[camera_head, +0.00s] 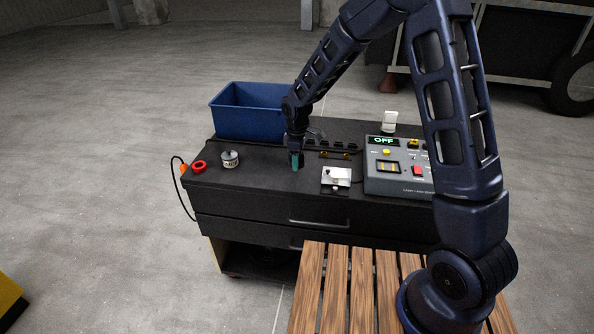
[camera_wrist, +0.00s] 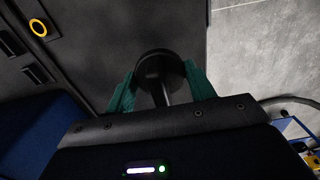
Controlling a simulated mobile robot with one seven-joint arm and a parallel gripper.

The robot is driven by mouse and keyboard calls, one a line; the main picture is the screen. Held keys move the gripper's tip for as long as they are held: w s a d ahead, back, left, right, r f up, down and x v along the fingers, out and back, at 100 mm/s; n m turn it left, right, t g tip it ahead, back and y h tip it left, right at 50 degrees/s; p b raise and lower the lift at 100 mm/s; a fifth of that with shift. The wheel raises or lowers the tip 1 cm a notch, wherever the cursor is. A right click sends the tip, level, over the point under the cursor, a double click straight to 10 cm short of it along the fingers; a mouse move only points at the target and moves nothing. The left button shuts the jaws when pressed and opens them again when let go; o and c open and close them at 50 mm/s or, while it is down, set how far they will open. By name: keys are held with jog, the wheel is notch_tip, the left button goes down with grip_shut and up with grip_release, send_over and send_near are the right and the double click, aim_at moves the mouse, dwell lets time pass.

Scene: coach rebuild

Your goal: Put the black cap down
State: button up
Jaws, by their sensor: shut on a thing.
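The black cap (camera_wrist: 153,68) is round and dark, with a narrower stem, and sits between the teal fingers of my gripper (camera_wrist: 160,84) in the wrist view. In the head view my gripper (camera_head: 296,162) points down over the black top of the drawer cabinet (camera_head: 262,180), near its middle. There the cap cannot be made out against the fingers and the dark top. Whether the cap touches the surface, I cannot tell.
A blue bin (camera_head: 232,122) stands behind to the left. A slatted wooden bench (camera_head: 345,285) is in front.

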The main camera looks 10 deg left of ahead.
aim_at(297, 178)
jog(key=shift+f, duration=2.55)
jog(key=shift+f, duration=0.15)
jog(key=o, duration=1)
notch_tip(297, 178, up, 12)
jog(key=shift+r, duration=0.15)
jog(key=shift+d+r, duration=0.1)
